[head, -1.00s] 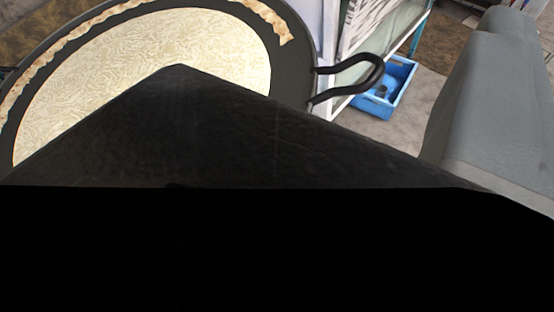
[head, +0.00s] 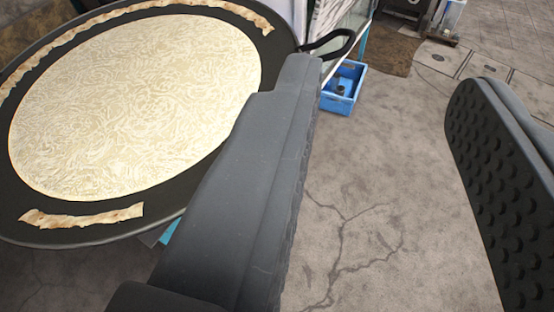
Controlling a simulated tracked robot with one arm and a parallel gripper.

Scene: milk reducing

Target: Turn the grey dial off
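My gripper (head: 395,125) is open in the head view, with a wide gap between its two grey fingers. The left finger (head: 245,170) covers part of the large pan's right side. The right finger (head: 505,185) shows its dark studded inner pad. I do not see a grey dial in this view.
A large round dark pan (head: 190,170) of pale milk (head: 130,100) fills the left, with a looped handle (head: 335,42) at its right. A blue crate (head: 340,92) stands on the cracked concrete floor (head: 390,200). The floor at middle right is clear.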

